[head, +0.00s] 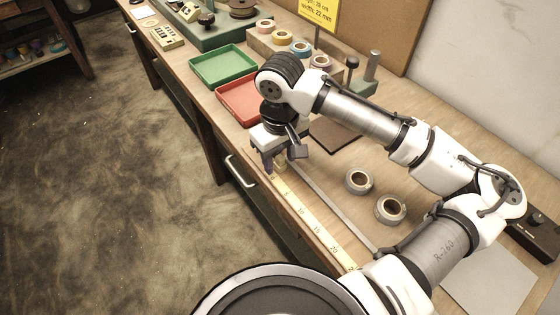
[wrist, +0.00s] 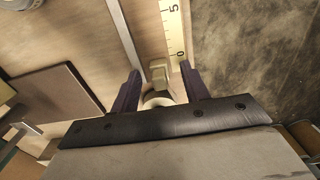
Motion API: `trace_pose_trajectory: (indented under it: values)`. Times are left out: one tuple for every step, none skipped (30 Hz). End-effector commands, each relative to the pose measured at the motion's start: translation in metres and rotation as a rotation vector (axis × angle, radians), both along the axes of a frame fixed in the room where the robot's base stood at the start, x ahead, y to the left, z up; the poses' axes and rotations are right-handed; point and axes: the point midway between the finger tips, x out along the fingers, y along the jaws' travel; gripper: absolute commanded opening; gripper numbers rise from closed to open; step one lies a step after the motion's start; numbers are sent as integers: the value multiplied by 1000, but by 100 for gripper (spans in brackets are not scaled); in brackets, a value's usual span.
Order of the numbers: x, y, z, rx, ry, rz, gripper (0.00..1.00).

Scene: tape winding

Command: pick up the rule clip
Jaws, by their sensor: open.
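The rule clip looks to be the small tan block with a pale rounded part (wrist: 157,98), between my fingers in the wrist view, beside the zero end of the rule (wrist: 174,30). In the head view a small pale part of it (head: 281,162) shows under my gripper (head: 279,168), mostly hidden. My gripper (wrist: 160,72) is open, pointing down, with one dark finger on each side of the clip. A gap shows between each finger and the clip. The yellow rule (head: 308,222) lies along the table's front edge.
A grey metal strip (head: 330,205) lies beside the rule. A brown plate (head: 335,134), a red tray (head: 236,103) and a green tray (head: 222,65) are farther back. The table's front edge is close by.

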Motion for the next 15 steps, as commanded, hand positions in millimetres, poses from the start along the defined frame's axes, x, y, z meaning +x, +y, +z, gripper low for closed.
trace_pose_trajectory:
  values:
    - [0,0,0,0,0,0,45]
    - [0,0,0,0,0,0,45]
    - [0,0,0,0,0,0,45]
    - [0,0,0,0,0,0,42]
    - [0,0,0,0,0,0,38]
    - [0,0,0,0,0,0,32]
    - [0,0,0,0,0,0,28]
    - [0,0,0,0,0,0,24]
    - [0,0,0,0,0,0,19]
    - [0,0,0,0,0,0,15]
    - [0,0,0,0,0,0,11]
    - [0,0,0,0,0,0,6]
    - [0,0,0,0,0,0,2]
    - [0,0,0,0,0,0,0]
    - [0,0,0,0,0,0,0]
